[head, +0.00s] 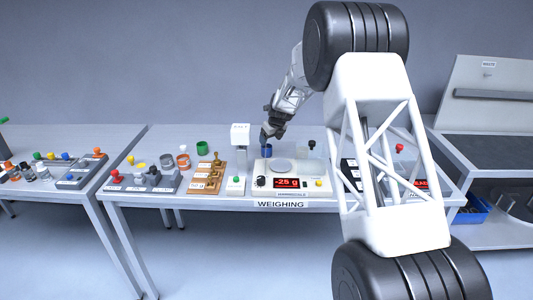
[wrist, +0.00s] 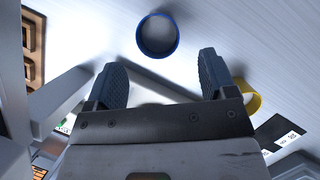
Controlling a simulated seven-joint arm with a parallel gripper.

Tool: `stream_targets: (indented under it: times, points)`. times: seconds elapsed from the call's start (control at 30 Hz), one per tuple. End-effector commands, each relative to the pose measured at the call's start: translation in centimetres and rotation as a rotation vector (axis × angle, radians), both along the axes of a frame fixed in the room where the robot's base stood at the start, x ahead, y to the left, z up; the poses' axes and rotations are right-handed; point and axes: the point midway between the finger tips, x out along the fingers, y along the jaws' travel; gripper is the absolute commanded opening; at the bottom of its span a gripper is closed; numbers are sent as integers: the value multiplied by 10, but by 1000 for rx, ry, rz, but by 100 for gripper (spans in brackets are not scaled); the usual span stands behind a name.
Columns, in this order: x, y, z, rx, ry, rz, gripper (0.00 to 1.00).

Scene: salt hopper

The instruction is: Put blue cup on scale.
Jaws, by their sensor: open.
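The blue cup (head: 266,153) stands on the table behind the scale in the head view. In the wrist view the blue cup (wrist: 141,38) shows from above as a round open rim, beyond my fingertips and roughly centred between them. My gripper (head: 266,133) is just above and near the cup in the head view. My gripper (wrist: 161,62) is open and empty, its two dark fingers spread apart. The scale (head: 262,167) has a bare round pan (head: 281,166) and a red display (head: 287,183) reading -25 g.
A white post (head: 240,138) stands left of the scale, and a wooden rack (head: 207,178) left of that. A green cup (head: 202,148) stands behind the rack. A yellow cup (wrist: 251,97) is partly hidden by my right finger in the wrist view. My own structure hides the table's right part.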

Motion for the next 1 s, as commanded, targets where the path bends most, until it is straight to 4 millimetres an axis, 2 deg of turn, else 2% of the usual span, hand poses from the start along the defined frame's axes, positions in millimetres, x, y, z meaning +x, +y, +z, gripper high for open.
stream_targets:
  times: [0.27,0.63,1.0]
  points:
    - [0,0,-1,-1,1,1,78]
    - [7,6,-23,0,1,2,78]
    - [7,6,-25,-1,0,2,78]
